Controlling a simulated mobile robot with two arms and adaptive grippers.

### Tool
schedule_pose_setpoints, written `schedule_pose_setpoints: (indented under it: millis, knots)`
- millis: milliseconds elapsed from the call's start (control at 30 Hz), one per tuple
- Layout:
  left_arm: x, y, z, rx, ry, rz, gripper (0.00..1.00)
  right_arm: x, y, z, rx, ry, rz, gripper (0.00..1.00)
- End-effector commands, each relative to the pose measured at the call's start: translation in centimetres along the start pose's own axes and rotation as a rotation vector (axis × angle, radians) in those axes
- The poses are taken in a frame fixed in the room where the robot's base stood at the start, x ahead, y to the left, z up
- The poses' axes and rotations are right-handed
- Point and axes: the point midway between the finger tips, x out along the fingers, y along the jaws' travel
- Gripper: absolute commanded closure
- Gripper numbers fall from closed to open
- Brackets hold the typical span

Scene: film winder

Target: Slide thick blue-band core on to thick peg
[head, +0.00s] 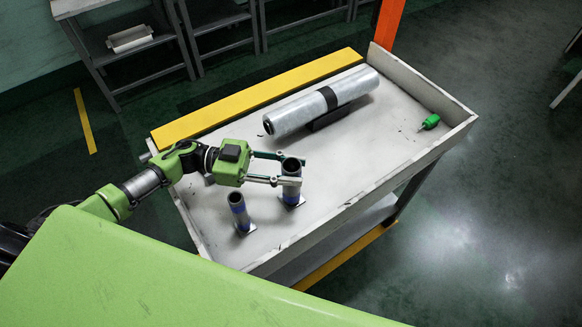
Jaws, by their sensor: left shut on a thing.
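The thick core (291,180) is a grey upright tube with a dark open top and a blue band low on it. My left gripper (289,171) comes in from the left with its fingers at the core's upper part and is shut on it. The core stands over a small square base plate (293,204). The thick peg itself cannot be made out, and how far the core sits down over it is unclear. My right gripper is not in view.
A thinner blue-banded tube (238,211) stands on its own base to the left. A large silver roll (322,101) with a black band lies farther back. A green bottle (430,122) lies at the right.

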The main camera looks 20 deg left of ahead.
Motion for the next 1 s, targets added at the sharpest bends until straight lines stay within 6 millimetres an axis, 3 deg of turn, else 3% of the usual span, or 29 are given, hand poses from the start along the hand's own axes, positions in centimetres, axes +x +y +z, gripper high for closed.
schedule_pose_setpoints:
  millis: [100,133,200,600,1000]
  knots:
    - [0.0,0.0,0.5,0.001,0.001,0.0,0.92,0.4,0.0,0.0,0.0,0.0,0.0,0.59]
    - [0.0,0.0,0.4,0.001,0.001,0.0,0.65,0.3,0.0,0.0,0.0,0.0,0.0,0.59]
    - [0.0,0.0,0.3,0.001,0.001,0.0,0.51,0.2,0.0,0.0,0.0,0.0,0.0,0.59]
    - [0.0,0.0,-0.1,0.001,0.0,0.001,0.51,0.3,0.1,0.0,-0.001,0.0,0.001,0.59]
    - [-0.1,0.1,-7.1,0.004,-0.001,0.002,0.51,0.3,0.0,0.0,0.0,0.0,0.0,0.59]
